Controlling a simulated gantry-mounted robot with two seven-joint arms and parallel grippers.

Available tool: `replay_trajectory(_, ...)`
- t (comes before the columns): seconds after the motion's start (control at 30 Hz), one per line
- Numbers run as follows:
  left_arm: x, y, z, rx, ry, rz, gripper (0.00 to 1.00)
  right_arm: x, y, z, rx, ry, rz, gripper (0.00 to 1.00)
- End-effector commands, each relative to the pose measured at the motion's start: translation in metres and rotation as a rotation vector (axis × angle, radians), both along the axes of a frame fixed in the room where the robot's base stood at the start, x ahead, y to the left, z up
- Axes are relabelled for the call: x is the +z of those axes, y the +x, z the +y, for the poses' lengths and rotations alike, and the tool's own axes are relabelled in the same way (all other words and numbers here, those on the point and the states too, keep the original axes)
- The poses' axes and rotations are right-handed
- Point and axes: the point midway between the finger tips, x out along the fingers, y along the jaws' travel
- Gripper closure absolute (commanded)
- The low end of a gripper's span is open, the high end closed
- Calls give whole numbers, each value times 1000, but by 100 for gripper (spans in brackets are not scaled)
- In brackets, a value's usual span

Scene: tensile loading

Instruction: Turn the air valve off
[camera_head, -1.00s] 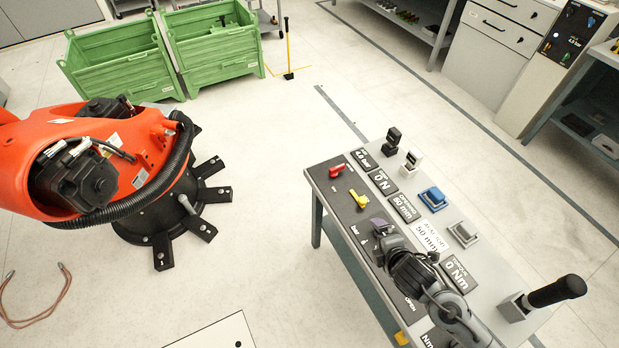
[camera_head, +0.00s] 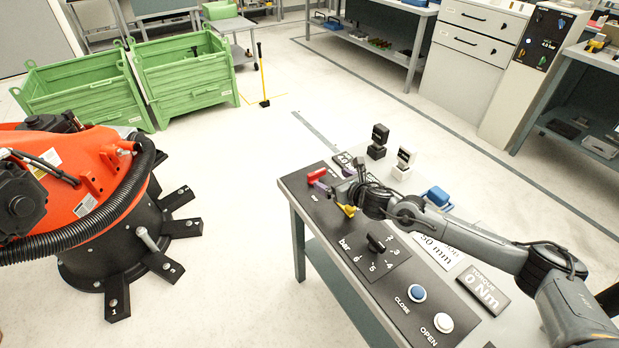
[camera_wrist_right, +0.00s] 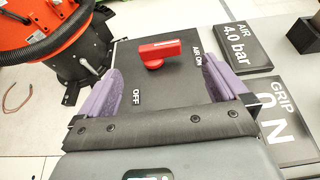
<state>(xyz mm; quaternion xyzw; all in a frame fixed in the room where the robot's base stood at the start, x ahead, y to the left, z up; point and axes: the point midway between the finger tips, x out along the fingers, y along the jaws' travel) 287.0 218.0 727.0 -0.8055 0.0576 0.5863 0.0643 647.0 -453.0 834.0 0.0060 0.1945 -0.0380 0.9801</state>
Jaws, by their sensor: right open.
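The red air valve handle (camera_head: 317,175) is on the black panel at the far left end of the bench. In the right wrist view the handle (camera_wrist_right: 160,50) lies crosswise, with its long end towards the AIR ON label (camera_wrist_right: 197,54). The OFF label (camera_wrist_right: 136,97) is nearer the gripper. My right gripper (camera_head: 336,180) is open and empty beside the handle. In the wrist view its purple fingers (camera_wrist_right: 162,70) are on either side of the handle, apart from it. My left gripper is not in view.
A yellow lever (camera_head: 347,210) is close to my right gripper. A black bar knob (camera_head: 376,243), a blue CLOSE button (camera_head: 417,292) and a white OPEN button (camera_head: 443,323) are nearer. The AIR display (camera_wrist_right: 239,47) reads 4.0 bar. Black and white blocks stand behind.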

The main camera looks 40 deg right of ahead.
Motion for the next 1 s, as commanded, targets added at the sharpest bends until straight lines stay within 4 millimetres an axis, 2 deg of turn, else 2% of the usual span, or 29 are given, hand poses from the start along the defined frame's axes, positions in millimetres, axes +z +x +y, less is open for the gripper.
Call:
replay_trajectory(0.4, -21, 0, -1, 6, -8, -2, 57, -26, 58, -3, -2, 4, -2, 0)
replay_trajectory(0.6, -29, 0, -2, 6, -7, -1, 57, -35, 81, -5, -2, 4, 0, 0)
replay_trajectory(0.8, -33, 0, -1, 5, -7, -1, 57, -38, 91, -6, -1, 3, 1, 0)
replay_trajectory(1.0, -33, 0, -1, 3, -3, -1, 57, -39, 93, -6, 1, 1, 1, 0)
